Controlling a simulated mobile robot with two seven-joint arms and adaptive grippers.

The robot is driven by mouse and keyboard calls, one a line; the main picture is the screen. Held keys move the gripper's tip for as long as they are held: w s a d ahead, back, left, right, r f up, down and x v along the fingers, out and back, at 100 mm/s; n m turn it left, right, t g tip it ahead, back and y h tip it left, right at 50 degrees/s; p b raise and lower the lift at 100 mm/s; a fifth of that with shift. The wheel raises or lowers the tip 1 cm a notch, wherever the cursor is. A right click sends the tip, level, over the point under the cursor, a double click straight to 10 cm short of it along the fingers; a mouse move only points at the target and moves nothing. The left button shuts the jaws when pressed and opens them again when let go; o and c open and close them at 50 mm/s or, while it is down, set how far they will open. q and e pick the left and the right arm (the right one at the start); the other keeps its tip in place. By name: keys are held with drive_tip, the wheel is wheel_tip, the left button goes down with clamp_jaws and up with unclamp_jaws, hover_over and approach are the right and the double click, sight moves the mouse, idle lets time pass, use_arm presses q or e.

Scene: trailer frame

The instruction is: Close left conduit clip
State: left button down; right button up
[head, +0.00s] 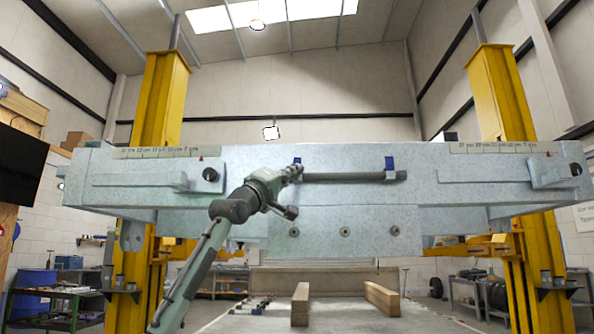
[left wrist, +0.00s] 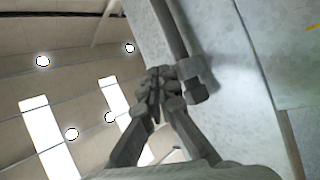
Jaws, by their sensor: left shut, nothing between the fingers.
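A dark conduit (head: 345,177) runs level across the front of the pale grey trailer frame (head: 345,213). A blue patch marks the left clip (head: 297,160), just above my left gripper, which hides most of that clip. The right clip (head: 390,163) is also blue, near the conduit's right end. My left gripper (head: 293,173) is shut and empty at the conduit's left end. In the left wrist view the shut fingers (left wrist: 154,84) are beside a grey block (left wrist: 192,72) at the end of the conduit (left wrist: 172,30). Whether they touch it, I cannot tell. My right gripper is out of view.
Yellow lift posts (head: 158,110) (head: 505,110) stand behind the frame on both sides. Wooden beams (head: 300,304) (head: 381,298) lie below it. Black round knobs (head: 210,174) sit on the frame's brackets. The air in front of the frame's right half is clear.

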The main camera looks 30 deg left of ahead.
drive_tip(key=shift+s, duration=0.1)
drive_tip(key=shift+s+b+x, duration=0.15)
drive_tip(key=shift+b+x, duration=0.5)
drive_tip(key=shift+b, duration=0.05)
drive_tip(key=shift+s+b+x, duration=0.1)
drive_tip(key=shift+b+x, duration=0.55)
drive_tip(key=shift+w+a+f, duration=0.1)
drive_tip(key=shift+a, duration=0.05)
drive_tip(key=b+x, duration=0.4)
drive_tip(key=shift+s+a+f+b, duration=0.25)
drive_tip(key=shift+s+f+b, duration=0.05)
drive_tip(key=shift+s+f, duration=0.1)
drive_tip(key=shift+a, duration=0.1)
